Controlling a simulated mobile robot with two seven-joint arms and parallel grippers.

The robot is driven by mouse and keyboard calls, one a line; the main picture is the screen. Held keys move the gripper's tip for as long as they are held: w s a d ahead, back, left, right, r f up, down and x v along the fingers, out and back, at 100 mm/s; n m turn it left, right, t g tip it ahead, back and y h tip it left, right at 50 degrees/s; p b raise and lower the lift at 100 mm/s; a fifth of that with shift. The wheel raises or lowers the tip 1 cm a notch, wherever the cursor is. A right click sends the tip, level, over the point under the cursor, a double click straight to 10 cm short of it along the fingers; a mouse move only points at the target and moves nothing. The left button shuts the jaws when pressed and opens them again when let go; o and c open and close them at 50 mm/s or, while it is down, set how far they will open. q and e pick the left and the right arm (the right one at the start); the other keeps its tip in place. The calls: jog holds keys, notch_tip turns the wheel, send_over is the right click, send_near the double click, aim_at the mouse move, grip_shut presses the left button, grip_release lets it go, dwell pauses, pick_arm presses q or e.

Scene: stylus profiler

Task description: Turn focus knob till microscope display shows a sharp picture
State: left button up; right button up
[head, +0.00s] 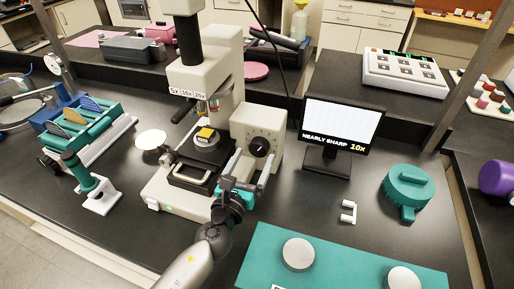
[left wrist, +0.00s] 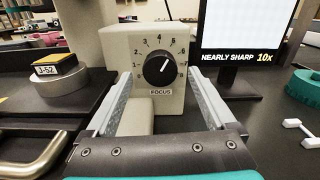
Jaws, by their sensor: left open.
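The microscope (head: 222,60) stands on the dark bench, with a cream focus box at its lower right. The black focus knob (head: 259,147) is on the box's front; it also shows in the left wrist view (left wrist: 158,69) above a FOCUS label, its white mark pointing up and right. The display (head: 341,115) reads "NEARLY SHARP 10x", and its picture area looks blank white; it is partly visible in the left wrist view (left wrist: 240,30). My left gripper (head: 250,168) is open and empty in front of the box, its fingers apart to either side below the knob. My right gripper is not visible.
A white bracket (head: 348,212) and a teal round tool (head: 408,188) lie right. A teal mat (head: 340,262) with pale discs is in front. A teal rack (head: 90,130) stands left.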

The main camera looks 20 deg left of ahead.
aim_at(257, 150)
pick_arm(q)
jog(key=shift+w, duration=1.75)
jog(key=c, duration=1.4)
jog(key=shift+n, duration=0.3)
jog(key=shift+n+b, duration=0.6)
jog(key=shift+n, duration=2)
jog(key=o, duration=1.4)
